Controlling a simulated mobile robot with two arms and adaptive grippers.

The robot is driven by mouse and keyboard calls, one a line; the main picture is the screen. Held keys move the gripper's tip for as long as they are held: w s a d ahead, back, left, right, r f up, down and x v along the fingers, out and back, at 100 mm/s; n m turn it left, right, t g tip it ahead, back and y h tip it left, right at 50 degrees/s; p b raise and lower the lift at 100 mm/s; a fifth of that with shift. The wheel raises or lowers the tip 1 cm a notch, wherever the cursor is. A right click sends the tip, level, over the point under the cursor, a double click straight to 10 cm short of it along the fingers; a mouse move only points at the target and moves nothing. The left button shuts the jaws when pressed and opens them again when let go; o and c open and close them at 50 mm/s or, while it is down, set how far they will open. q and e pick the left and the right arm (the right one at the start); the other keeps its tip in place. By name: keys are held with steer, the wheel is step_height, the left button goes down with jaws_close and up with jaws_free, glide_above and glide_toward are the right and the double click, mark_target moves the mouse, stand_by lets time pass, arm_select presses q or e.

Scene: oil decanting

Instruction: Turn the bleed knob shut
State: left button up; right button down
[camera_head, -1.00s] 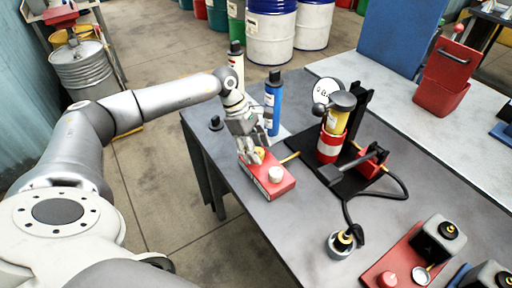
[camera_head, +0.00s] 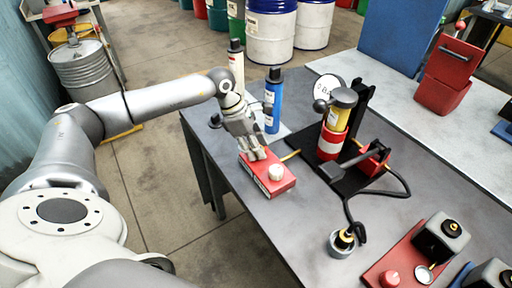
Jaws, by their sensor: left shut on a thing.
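A red block (camera_head: 270,186) sits near the left edge of the grey table. It has a white round cap (camera_head: 276,172) on its top and a thin yellow pipe leading toward the pump stand. My left gripper (camera_head: 257,155) points down at the far end of the block's top, behind the white cap. Its fingers are shut on a small knob there, which I take to be the bleed knob; the fingers hide it now. My right gripper is out of view.
A blue bottle (camera_head: 273,101) and a white bottle (camera_head: 236,66) stand close behind the gripper. A red and yellow cylinder (camera_head: 331,142) on a black stand is to the right, with a black hose (camera_head: 397,193).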

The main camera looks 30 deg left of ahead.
arm_select(q)
steer(key=n+b, duration=0.1)
steer(key=n, duration=0.1)
steer(key=n+t+y+b, duration=0.1)
steer(key=n, duration=0.1)
steer(key=shift+f+n+t+b, duration=0.15)
steer(key=shift+n+t+b, duration=0.15)
steer(key=n+b, duration=0.1)
steer(key=n, duration=0.1)
steer(key=n+y+b, duration=0.1)
steer(key=b, duration=0.1)
steer(key=shift+s+d+n+t, duration=0.1)
steer(key=shift+d+n+t, duration=0.1)
steer(key=shift+n+t, duration=0.15)
steer(key=n+y+b, duration=0.1)
steer(key=n+b, duration=0.1)
steer(key=n, duration=0.1)
steer(key=shift+n+y, duration=0.25)
steer(key=shift+y, duration=0.05)
steer(key=shift+d+r+n+y+b, duration=0.15)
steer(key=shift+n+y+b, duration=0.45)
steer(key=shift+n+b, duration=0.7)
steer(key=shift+r+n, duration=0.1)
steer(key=shift+n, duration=0.2)
steer(key=o, duration=1)
